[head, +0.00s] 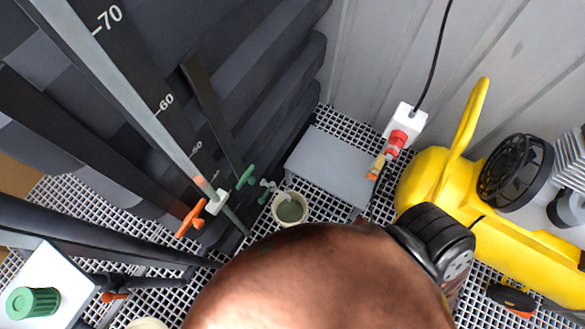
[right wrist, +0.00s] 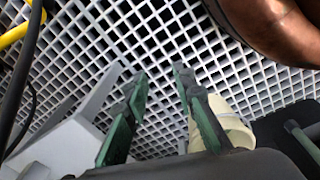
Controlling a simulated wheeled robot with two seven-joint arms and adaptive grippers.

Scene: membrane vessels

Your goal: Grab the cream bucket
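The cream bucket (head: 290,208) stands on the white grating in the head view, with its open top up and a grey-green inside. In the right wrist view, a cream rounded vessel (right wrist: 232,125), which looks like the bucket, is partly hidden behind the right-hand finger. My right gripper (right wrist: 160,80) has its two dark green fingers apart, with only grating seen between their tips. I cannot tell whether the finger touches the bucket. The right gripper does not show in the head view, and my left gripper is in neither view.
A large brown rounded object (head: 320,285) blocks the lower middle of the head view. Dark vessels with a scale and orange (head: 192,220) and green (head: 246,177) valves stand left of the bucket. A grey box (head: 328,165) and yellow compressor (head: 430,180) stand right.

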